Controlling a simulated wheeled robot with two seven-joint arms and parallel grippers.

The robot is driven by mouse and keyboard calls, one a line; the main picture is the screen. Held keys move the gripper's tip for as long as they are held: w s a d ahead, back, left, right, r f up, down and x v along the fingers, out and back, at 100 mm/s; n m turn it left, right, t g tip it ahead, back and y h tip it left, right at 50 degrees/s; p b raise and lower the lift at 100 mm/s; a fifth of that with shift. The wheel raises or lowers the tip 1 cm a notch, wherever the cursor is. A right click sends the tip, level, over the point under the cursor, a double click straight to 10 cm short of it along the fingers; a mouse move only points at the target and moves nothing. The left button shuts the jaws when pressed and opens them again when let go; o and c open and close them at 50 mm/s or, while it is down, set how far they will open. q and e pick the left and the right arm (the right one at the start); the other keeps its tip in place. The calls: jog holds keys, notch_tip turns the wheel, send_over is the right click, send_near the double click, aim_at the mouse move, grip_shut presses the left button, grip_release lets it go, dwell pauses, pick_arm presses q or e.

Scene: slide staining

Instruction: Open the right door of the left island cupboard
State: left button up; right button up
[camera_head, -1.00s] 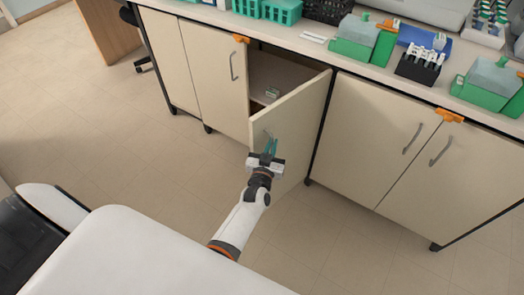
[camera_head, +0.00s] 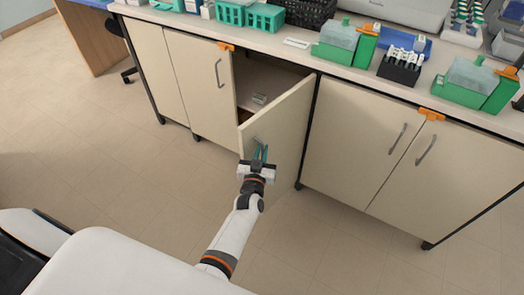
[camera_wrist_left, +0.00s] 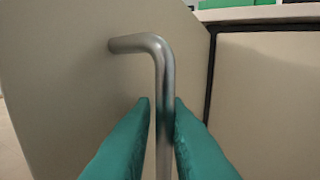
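The right door (camera_head: 275,125) of the left island cupboard (camera_head: 178,75) stands partly open, swung outward from its right edge. The shelf inside (camera_head: 268,80) shows through the gap. My left gripper (camera_head: 260,155) is at the door's outer face. The door face (camera_wrist_left: 60,80) fills the left of that view. The left door (camera_head: 205,85) is closed. My right gripper is not in view.
The closed right cupboard (camera_head: 390,160) stands beside the open door. Orange clips (camera_head: 226,46) sit at the counter edge. Green racks (camera_head: 265,17) and other staining items stand on the counter. The floor (camera_head: 130,190) in front is clear.

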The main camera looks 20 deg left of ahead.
pick_arm(q)
jog(key=p+v, duration=0.4)
jog(key=v, duration=0.7)
jog(key=shift+s+p, duration=0.35)
jog(key=shift+p, duration=0.05)
jog(key=shift+d, duration=0.15)
